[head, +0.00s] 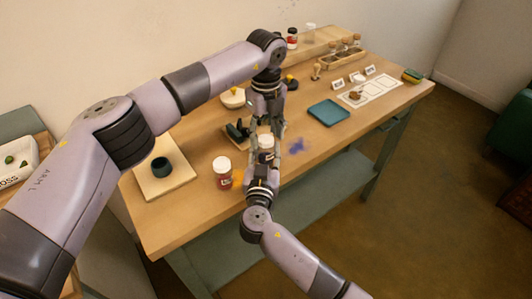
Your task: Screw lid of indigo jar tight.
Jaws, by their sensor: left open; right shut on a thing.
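A small jar with a white lid (266,141) stands or is held near the middle of the wooden table (205,203). I take it for the indigo jar; its label cannot be read. The lid sits on the jar's top; how tight it is cannot be told. My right gripper (263,165) comes from the front and is shut on the jar's dark body, hiding most of it. My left gripper (266,128) points down from above, open, with its fingers around or just above the lid. Whether they touch it cannot be told.
A white-lidded jar with a red label (223,174) stands close left of my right gripper. A dark green item (237,131) lies behind it. A blue powder patch (295,146) and a teal tray (328,112) lie to the right. A dark cup (161,167) stands on a pale board.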

